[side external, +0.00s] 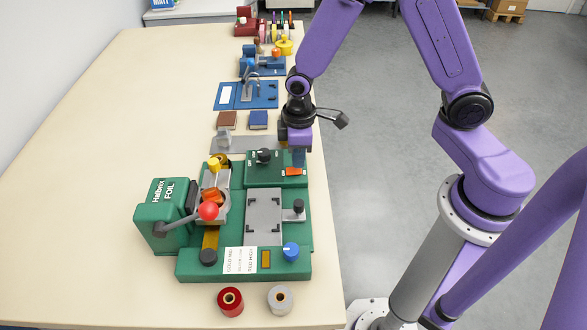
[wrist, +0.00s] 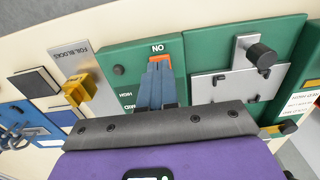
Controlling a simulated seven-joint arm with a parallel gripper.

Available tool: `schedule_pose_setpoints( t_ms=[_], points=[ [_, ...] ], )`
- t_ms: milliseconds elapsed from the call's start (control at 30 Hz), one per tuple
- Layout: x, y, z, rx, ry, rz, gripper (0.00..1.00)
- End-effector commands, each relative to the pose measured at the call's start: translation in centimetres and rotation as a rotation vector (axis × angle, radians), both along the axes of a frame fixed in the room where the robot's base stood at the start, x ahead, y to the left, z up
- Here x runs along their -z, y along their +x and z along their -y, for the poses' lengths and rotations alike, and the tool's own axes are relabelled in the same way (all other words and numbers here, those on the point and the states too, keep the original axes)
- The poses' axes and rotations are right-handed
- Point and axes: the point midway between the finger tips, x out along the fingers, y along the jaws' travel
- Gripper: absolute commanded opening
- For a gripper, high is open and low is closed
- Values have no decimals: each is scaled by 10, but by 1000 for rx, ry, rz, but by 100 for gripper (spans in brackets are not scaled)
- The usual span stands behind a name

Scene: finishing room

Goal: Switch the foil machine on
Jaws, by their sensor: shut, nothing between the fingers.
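The green foil machine (side external: 160,212), lettered "Halbrix FOIL", stands at the near end of the table. Its control panel (side external: 255,178) has a black knob (side external: 263,156) and an orange switch (side external: 296,171) at the right. In the wrist view the orange switch (wrist: 181,88) shows beside and beyond the fingers, below an upside-down "ON" label. My gripper (side external: 298,163) is shut and empty, pointing down at the switch; its blue-grey fingers (wrist: 158,72) partly cover the switch. I cannot tell whether they touch it or which way it is set.
A red-balled lever (side external: 208,211) stands at the machine's left. A grey plate (side external: 264,215) and a blue knob (side external: 291,251) are on its near part. Two foil rolls (side external: 230,301) (side external: 280,299) stand in front. Brown and blue blocks (side external: 227,120) (side external: 258,119) lie behind. The table's left is clear.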

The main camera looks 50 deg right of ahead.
Motion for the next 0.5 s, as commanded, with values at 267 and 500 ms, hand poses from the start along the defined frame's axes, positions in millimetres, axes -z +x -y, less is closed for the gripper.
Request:
schedule_pose_setpoints(
  t_ms=[267,500],
  points=[
    [4,0,0,0,-1,-1,0],
    [7,0,0,0,-1,-1,0]
  ],
)
